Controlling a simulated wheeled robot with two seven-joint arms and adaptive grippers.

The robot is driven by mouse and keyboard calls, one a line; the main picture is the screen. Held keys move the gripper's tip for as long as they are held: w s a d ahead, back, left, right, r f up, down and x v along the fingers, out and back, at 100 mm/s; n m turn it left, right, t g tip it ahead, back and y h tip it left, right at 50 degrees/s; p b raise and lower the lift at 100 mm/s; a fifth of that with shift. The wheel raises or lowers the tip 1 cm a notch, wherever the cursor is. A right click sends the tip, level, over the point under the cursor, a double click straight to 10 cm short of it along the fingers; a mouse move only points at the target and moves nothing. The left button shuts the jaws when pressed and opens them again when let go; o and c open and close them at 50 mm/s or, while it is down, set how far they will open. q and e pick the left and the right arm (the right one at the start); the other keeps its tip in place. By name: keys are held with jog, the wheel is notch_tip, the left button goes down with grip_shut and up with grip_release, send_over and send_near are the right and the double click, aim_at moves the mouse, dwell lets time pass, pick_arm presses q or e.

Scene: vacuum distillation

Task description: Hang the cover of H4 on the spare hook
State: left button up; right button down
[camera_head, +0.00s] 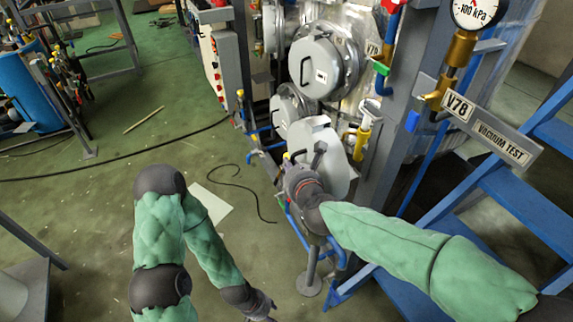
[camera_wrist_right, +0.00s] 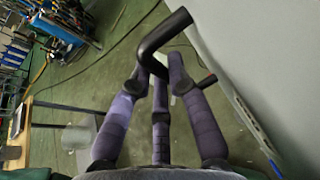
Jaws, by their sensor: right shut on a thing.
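A pale grey round cover (camera_head: 335,172) hangs upright, face-on to my right gripper (camera_head: 311,170), in front of the lower equipment. Its black bent handle (camera_wrist_right: 163,36) shows in the right wrist view, where the fingers of my right gripper (camera_wrist_right: 155,75) close around its lower end. The cover's flat face (camera_wrist_right: 255,60) fills the right side of that view. No H4 label is readable, and I cannot make out which part is the spare hook. My left gripper (camera_head: 262,305) is low at the bottom of the head view, apart from everything; its fingers are too small to read.
Two round hatches, upper (camera_head: 317,62) and lower (camera_head: 290,108), are behind the cover. A grey post with a V78 vacuum test sign (camera_head: 492,137) and blue stairs (camera_head: 520,205) stand to the right.

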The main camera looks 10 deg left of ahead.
jog(key=shift+a+r, duration=0.25)
